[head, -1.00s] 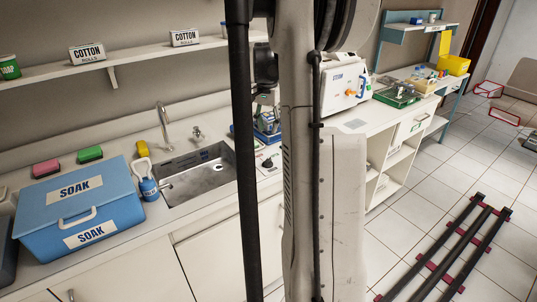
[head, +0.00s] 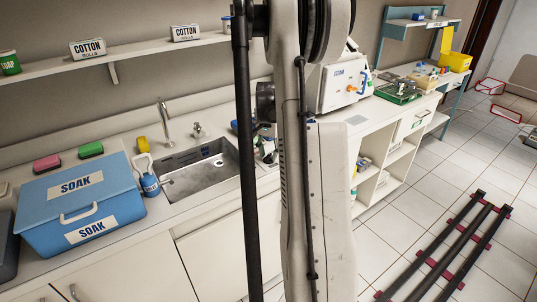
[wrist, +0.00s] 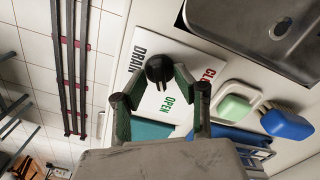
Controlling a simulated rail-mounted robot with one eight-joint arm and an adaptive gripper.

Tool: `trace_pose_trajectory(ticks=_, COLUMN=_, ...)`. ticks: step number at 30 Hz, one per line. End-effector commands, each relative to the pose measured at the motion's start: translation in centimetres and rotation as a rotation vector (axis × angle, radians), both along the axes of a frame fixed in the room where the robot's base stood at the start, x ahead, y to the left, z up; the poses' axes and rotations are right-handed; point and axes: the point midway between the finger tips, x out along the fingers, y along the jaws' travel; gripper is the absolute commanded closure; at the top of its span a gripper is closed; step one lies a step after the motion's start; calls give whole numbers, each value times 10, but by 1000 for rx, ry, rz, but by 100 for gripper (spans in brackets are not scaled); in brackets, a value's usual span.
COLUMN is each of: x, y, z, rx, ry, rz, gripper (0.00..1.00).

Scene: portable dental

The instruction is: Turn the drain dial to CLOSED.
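The drain dial is a round black knob (wrist: 160,67) on a white plate (wrist: 150,101) marked DRAIN, CLOSED and OPEN in the wrist view. A small stub on the knob seems to point toward the OPEN word. My gripper (wrist: 161,97) is open. Its two dark fingers with green inner sides stand apart, one on each side of the knob in the picture, and nothing is held. Whether they touch the knob I cannot tell.
The metal sink (head: 203,172) lies just left of my gripper in the head view. In the wrist view, a green-and-white item (wrist: 235,109) and a blue item (wrist: 286,125) sit close right of the gripper.

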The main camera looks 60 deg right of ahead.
Motion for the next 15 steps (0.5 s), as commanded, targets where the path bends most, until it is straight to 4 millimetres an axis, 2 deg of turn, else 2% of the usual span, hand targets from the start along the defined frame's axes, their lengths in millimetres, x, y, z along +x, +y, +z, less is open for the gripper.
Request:
trace_pose_trajectory(ticks=10, x=0, y=0, z=-3, rx=0, ry=0, rz=0, gripper=72)
trace_pose_trajectory(ticks=15, x=0, y=0, z=-3, rx=0, ry=0, rz=0, gripper=95)
